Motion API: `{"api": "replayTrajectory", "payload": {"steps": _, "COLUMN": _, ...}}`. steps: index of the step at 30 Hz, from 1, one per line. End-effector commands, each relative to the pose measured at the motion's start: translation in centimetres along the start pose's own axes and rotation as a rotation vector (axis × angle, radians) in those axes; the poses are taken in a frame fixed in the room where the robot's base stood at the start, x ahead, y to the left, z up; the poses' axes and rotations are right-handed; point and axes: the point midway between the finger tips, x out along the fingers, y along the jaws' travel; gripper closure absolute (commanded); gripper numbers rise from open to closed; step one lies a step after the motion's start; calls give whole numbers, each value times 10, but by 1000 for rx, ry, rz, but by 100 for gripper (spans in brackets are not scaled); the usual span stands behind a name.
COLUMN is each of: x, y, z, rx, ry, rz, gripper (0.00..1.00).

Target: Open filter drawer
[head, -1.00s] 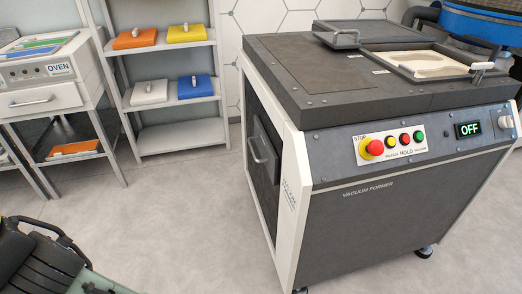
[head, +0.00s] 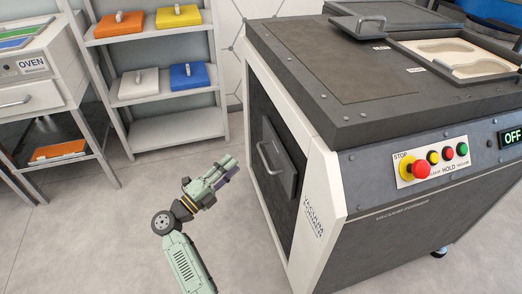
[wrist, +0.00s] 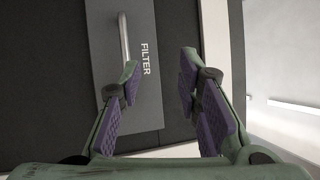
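The filter drawer (head: 279,160) is a dark grey panel in the left side of the vacuum former (head: 400,218). It sits nearly flush with that side and has a metal bar handle (head: 266,159). In the wrist view the drawer (wrist: 144,97) carries the word FILTER, and its handle (wrist: 124,40) lies ahead of the left finger. My gripper (head: 228,166) is left of the drawer in the head view, pointing toward it. In the wrist view my gripper (wrist: 158,75) is open, with nothing between its fingers. The handle's lower end is partly hidden by the left finger.
The vacuum former's white frame edge (head: 290,135) borders the drawer. A shelf (head: 160,130) with coloured boxes and an oven (head: 30,80) stand at the left. The grey floor (head: 110,225) around my arm is clear.

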Motion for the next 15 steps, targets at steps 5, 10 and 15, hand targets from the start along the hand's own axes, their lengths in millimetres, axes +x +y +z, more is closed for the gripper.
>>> {"api": "replayTrajectory", "payload": {"steps": 5, "x": 2, "y": 44, "z": -23, "rx": -66, "ry": 70, "rz": 81, "gripper": 68}}
{"api": "replayTrajectory", "payload": {"steps": 10, "x": 21, "y": 46, "z": -26, "rx": -68, "ry": 77, "rz": 84, "gripper": 68}}
{"api": "replayTrajectory", "payload": {"steps": 15, "x": 54, "y": 48, "z": -29, "rx": -68, "ry": 76, "rz": 83, "gripper": 68}}
